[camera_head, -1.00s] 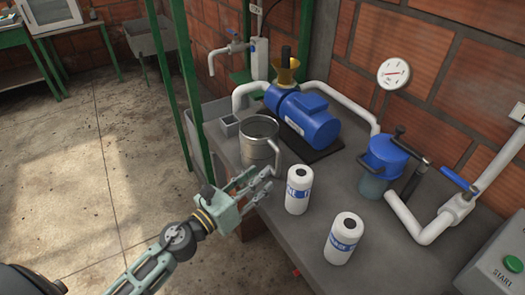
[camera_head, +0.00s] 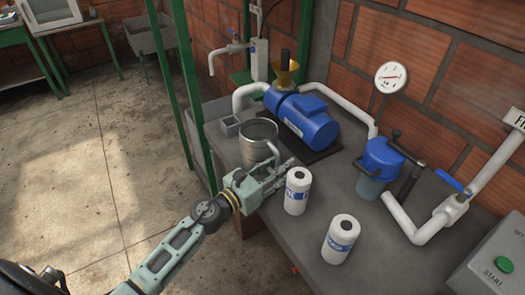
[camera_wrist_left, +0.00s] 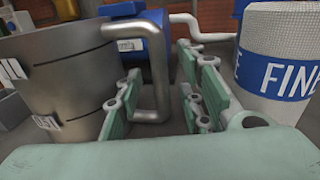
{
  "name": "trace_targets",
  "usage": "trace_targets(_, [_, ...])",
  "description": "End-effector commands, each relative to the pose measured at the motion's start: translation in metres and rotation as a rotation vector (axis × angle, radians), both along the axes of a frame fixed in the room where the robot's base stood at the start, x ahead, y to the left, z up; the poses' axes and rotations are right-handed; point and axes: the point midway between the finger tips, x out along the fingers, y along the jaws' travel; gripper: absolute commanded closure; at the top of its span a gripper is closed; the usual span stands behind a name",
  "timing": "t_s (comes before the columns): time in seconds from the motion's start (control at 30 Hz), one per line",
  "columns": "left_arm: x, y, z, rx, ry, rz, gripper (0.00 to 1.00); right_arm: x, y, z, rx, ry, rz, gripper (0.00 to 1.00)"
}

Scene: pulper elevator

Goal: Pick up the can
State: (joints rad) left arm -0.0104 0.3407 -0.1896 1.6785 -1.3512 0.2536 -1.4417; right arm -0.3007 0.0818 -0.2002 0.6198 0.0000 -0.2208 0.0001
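The can (camera_head: 257,148) is a metal cylinder with a bent side handle and stands upright on the grey worktop. In the left wrist view the can (camera_wrist_left: 50,75) fills the left side, and its handle (camera_wrist_left: 160,80) shows between my fingers. My left gripper (camera_head: 286,172) is beside the can on its handle side. In the left wrist view my left gripper (camera_wrist_left: 163,72) has its fingers apart, one on each side of the handle. Whether either finger touches the handle I cannot tell. My right gripper is out of view.
A blue motor (camera_head: 308,122) is behind the can. Pipes and a blue filter (camera_head: 380,168) are at right. A green post (camera_head: 180,90) is at left.

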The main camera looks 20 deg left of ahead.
Motion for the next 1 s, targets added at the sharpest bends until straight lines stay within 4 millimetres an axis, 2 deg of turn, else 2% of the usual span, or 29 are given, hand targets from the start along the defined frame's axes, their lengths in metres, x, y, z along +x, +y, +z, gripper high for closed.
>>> trace_targets(0.1, [-0.0003, 0.0000, -0.0001, 0.000, 0.000, 0.000, 0.66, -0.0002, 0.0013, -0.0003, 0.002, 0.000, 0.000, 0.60])
trace_targets(0.5, [-0.0005, 0.0004, 0.0001, 0.000, 0.000, 0.000, 1.00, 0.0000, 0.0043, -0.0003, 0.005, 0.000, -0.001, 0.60])
trace_targets(1.0, [0.0002, 0.0007, 0.0024, 0.001, -0.005, 0.001, 1.00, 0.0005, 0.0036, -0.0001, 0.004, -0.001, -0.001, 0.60])
